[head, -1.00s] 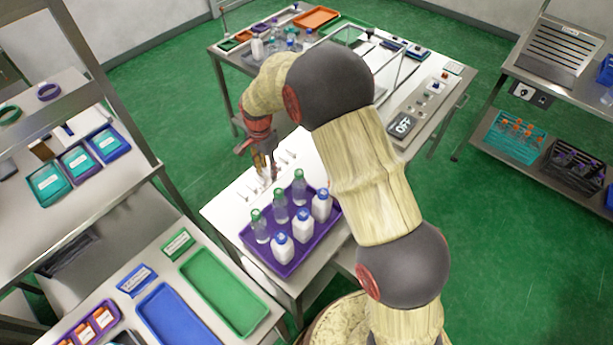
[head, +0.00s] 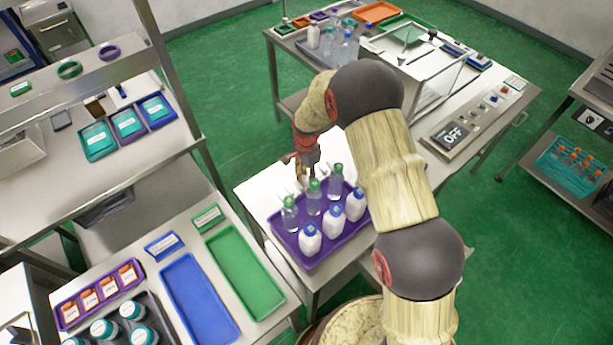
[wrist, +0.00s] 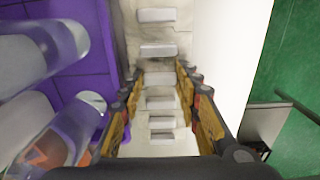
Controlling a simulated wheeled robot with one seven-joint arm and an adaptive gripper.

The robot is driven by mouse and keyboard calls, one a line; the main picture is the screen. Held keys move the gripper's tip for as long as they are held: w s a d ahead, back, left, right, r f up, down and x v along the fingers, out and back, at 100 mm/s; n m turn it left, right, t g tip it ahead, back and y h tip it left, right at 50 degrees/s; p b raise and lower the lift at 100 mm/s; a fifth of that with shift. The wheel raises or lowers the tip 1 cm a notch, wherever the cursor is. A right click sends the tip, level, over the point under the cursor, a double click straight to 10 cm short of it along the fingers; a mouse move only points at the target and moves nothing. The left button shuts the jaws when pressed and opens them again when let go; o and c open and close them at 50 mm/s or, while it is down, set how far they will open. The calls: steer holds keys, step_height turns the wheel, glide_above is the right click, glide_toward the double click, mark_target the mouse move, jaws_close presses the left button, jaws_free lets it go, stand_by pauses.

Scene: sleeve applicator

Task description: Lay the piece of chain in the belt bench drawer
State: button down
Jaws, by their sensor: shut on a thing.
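My gripper (head: 303,176) is low over the white-topped bench (head: 258,196), just behind the purple tray, partly hidden by bottles in the head view. In the wrist view its two fingers (wrist: 159,80) stand apart on either side of a pale strip with white cross blocks (wrist: 157,50), and it is shut on a pale piece there that looks like the piece of chain. Where that piece ends and the pale surface below begins is hard to tell. I cannot make out the belt bench drawer in either view.
The purple tray (head: 290,255) with green-capped and blue-capped bottles stands close to my gripper; bottles also show left in the wrist view (wrist: 55,140). A side bench holds blue (head: 197,300) and green (head: 243,272) trays. A bench with an OFF panel (head: 453,134) stands behind.

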mark_target(307, 179)
steer(key=shift+r, duration=0.15)
steer(key=c, duration=1.6)
jaws_free()
step_height(307, 179, up, 12)
steer(key=shift+r+p, duration=0.1)
steer(key=shift+p, duration=0.4)
